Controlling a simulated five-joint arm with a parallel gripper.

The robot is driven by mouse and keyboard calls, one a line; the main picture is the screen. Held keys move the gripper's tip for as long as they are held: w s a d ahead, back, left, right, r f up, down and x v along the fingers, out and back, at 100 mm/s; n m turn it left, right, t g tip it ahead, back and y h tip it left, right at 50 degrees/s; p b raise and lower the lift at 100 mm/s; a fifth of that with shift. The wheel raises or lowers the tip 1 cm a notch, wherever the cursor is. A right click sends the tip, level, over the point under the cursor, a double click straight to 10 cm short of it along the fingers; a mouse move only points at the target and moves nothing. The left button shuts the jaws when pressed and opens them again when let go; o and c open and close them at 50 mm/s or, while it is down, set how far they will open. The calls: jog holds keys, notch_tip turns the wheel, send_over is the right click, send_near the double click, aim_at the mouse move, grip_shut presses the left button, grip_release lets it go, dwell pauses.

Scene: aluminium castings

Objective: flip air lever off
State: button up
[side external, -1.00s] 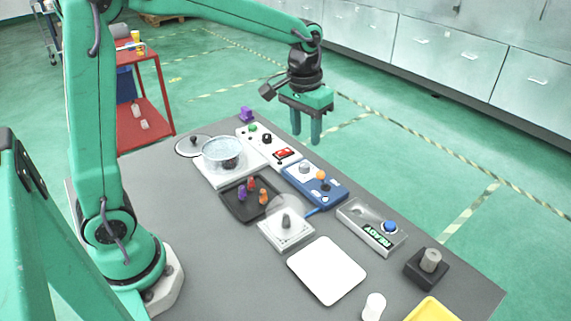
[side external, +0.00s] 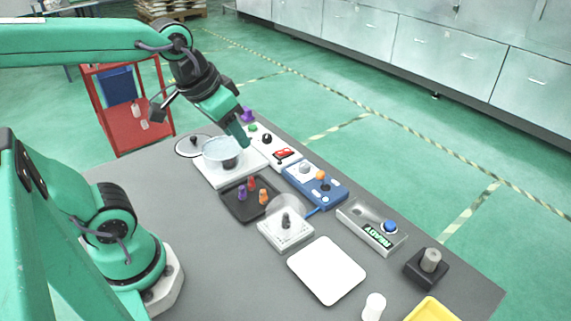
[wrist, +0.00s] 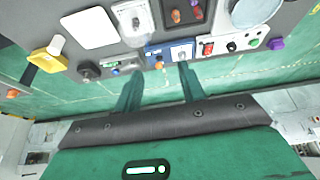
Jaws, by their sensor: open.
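A blue box (side external: 330,194) stands on the grey bench, right of the middle. It carries an orange ball knob (side external: 320,175) and a grey round part (side external: 305,167); which of its parts is the air lever I cannot tell surely. A blue hose runs from it towards the clear dome. In the wrist view the blue box (wrist: 153,52) and the orange knob (wrist: 159,65) lie beyond the fingertips. My gripper (side external: 243,140) is open and empty, tilted, above the far end of the bench near the white panel. Both fingers show in the wrist view (wrist: 158,78).
A white panel (side external: 262,147) with green, black and red parts sits behind the blue box. Near it are a glass-like pot (side external: 222,150), a black tray (side external: 238,207) with coloured pegs, a white dome base (side external: 285,238) and a grey READY box (side external: 355,219).

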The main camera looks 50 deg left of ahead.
jog(key=shift+s+a+f+t, duration=0.1)
jog(key=shift+s+f+t, duration=0.15)
jog(key=shift+s, duration=0.5)
jog(key=shift+s+f+t, duration=0.15)
jog(key=shift+s+f, duration=0.05)
jog(key=shift+s, duration=0.55)
jog(key=shift+w, duration=0.15)
jog(key=n+g, duration=0.2)
jog(key=g, duration=0.3)
send_over(321, 178)
jog(key=a, duration=0.2)
jog(key=f, duration=1.1)
jog(key=shift+w+d+f, duration=0.15)
jog(key=shift+w+f, duration=0.1)
jog(key=shift+f, duration=0.1)
jog(key=shift+w+f, duration=0.3)
jog(key=shift+f, duration=0.15)
jog(key=shift+d+f, duration=0.2)
jog(key=shift+f, duration=1.75)
jog(key=shift+d+f, duration=0.15)
jog(key=shift+f, duration=1.8)
